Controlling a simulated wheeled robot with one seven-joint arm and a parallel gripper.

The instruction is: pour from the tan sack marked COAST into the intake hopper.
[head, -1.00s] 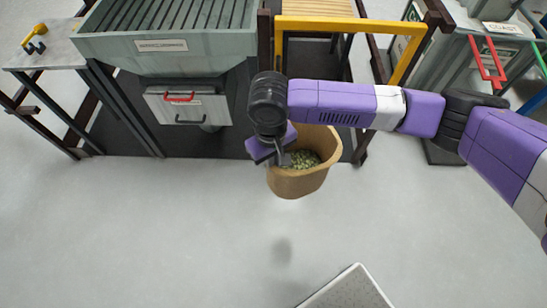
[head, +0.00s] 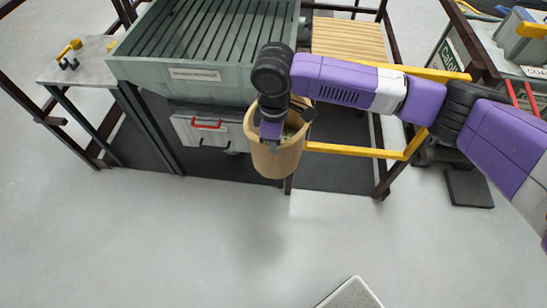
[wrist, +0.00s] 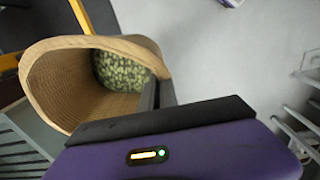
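The tan sack (head: 277,160) hangs from my gripper (head: 273,140) in front of the intake hopper's right part. My gripper is shut on the sack's rim, and the sack looks close to upright. In the wrist view the open sack (wrist: 60,85) shows green beans or pellets (wrist: 122,72) inside. No COAST marking shows on the side of the sack that I see. The intake hopper (head: 140,71) is a pale grey-green bin with a slatted grate (head: 215,30) on top and a label on its front. The sack is outside it, clear of the floor.
A yellow rail (head: 350,150) and a slatted wooden platform (head: 348,40) stand right of the hopper. A drawer with a red handle (head: 207,125) is below it. A small side table (head: 75,65) stands left. Grey bins (head: 525,45) are at far right.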

